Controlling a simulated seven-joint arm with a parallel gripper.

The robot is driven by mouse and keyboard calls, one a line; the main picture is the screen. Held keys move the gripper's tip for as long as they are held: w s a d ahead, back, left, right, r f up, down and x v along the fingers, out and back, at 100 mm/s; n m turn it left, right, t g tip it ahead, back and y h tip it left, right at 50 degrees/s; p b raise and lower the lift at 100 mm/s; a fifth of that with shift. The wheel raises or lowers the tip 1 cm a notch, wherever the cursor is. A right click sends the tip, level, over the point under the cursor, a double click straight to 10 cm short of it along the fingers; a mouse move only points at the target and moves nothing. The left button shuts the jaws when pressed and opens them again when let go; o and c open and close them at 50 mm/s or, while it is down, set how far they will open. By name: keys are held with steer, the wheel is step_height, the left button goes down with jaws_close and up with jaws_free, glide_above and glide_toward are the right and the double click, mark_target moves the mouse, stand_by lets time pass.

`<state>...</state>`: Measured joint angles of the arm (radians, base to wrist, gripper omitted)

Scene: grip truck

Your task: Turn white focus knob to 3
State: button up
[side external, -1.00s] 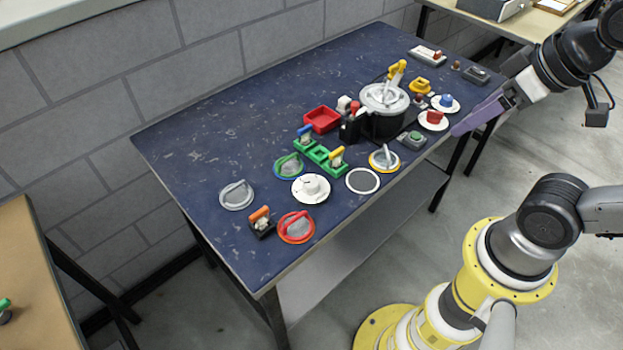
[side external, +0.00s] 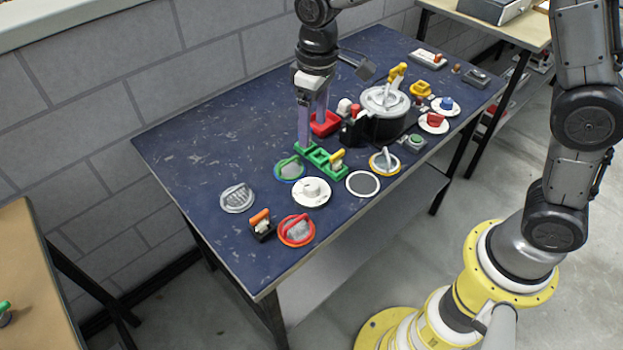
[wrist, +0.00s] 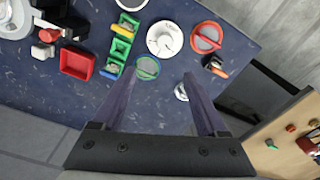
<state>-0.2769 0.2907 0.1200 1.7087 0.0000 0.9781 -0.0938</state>
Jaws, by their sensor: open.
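The white knob (side external: 311,190) sits on a white round dial plate near the front edge of the table. It also shows in the wrist view (wrist: 165,38), above the space between my fingertips, with a small dark mark on its plate. Its numbers are too small to read. My gripper (side external: 313,128) is open and empty, pointing down over the table behind and above the white knob, apart from it. In the wrist view my gripper (wrist: 160,76) has its two purple fingers spread wide.
A pot (side external: 385,110) stands farther right. The table's left end is clear.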

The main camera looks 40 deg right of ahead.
mark_target(312, 185)
steer(key=shift+g, duration=0.3)
steer(key=f, duration=1)
steer(key=a+f, duration=0.1)
steer(key=f, duration=0.4)
steer(key=shift+s+f, duration=0.2)
steer(key=shift+f, duration=0.15)
jaws_close()
